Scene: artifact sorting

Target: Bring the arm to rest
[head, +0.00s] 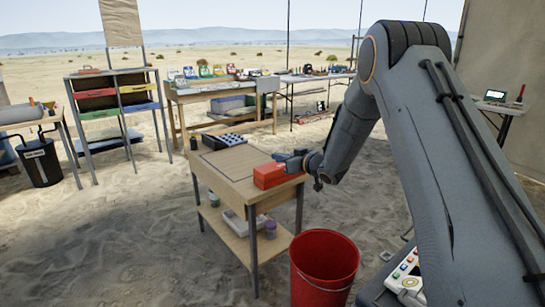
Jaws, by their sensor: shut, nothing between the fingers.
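My arm reaches in from the right side of the head view and bends down at its elbow. My gripper (279,157) is at the far end of the arm, over the right part of a small wooden table (215,167). It is shut and holds nothing. A red box (268,177) stands on the table's right end, just below and beside the gripper in the picture. I cannot tell whether the gripper touches the box.
A dark tray (222,141) of small items sits at the table's back. A red bucket (322,270) stands on the sand in front. Behind are a rack of coloured drawers (100,93) and a long workbench (190,92). Open sand lies left of the table.

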